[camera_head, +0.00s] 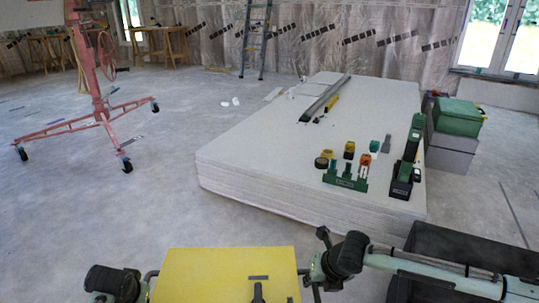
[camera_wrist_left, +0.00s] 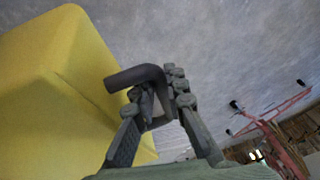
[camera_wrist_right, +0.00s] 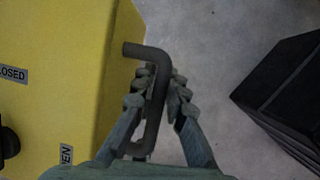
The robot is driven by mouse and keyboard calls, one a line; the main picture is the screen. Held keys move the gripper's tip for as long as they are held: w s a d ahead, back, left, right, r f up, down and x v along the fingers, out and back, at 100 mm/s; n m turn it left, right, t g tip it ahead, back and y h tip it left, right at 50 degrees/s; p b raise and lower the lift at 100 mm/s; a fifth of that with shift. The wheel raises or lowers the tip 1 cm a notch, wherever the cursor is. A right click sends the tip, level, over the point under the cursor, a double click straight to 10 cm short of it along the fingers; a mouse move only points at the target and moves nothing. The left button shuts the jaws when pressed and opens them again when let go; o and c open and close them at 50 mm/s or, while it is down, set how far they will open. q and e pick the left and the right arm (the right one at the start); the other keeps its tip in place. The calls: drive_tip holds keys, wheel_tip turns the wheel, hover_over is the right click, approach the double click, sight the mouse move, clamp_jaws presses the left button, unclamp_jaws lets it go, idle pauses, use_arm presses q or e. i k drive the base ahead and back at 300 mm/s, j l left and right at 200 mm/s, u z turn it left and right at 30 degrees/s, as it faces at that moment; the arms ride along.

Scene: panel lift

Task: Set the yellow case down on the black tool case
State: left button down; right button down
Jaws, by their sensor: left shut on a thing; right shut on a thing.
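The yellow case (camera_head: 220,272) is at the bottom middle of the head view, held between my two grippers. My left gripper (camera_head: 147,283) is shut on the dark bent handle (camera_wrist_left: 135,77) on one side of it. My right gripper (camera_head: 314,270) is shut on the matching handle (camera_wrist_right: 155,62) on the other side. The case's yellow wall also shows in the right wrist view (camera_wrist_right: 75,60). The black tool case (camera_head: 470,246) is to the right of the yellow case, partly behind my right arm. It also shows apart from my gripper in the right wrist view (camera_wrist_right: 285,90).
A low stack of pale panels (camera_head: 270,140) lies ahead, with tools and a green holder (camera_head: 345,178) on it. A green case on a grey box (camera_head: 452,145) stands beyond it. A red lift (camera_head: 95,100) stands at the left. Open floor lies between the lift and stack.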

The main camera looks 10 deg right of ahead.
sight(483, 265)
drive_tip(key=k+l+z, duration=0.1)
drive_tip(key=z, duration=0.7)
